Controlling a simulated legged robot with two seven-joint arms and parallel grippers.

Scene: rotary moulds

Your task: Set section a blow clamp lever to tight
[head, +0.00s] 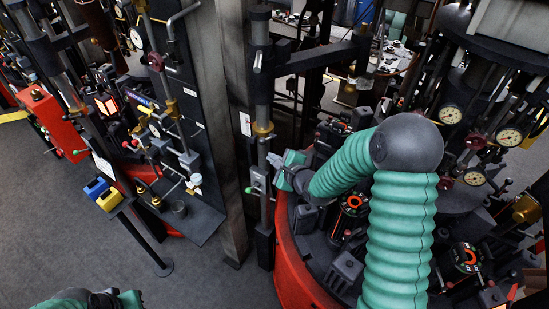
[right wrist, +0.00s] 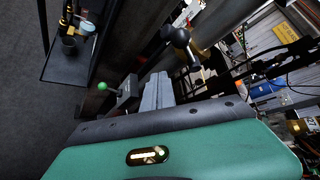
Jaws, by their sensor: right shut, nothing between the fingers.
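My right gripper (head: 274,161) is shut and empty, held beside a grey upright post at mid-picture in the head view. Just below its fingertips, a grey box on the post (head: 258,178) carries a short lever with a green ball knob (head: 248,190). In the right wrist view the shut fingers (right wrist: 157,92) are close to that box (right wrist: 127,92), whose green knob (right wrist: 102,86) points left. I cannot tell whether they touch. A dark-knobbed lever (right wrist: 180,37) shows beyond the fingers. No readable label names the blow clamp lever. Part of my left arm shows at the bottom left; its fingers are unclear.
A red-rimmed round machine (head: 292,255) with dials and valves fills the right side, under my right arm. A concrete-like pillar (head: 228,130) stands left of the post. A panel with gauges and a dark shelf (head: 190,215) stands further left. Grey floor (head: 225,285) is free below.

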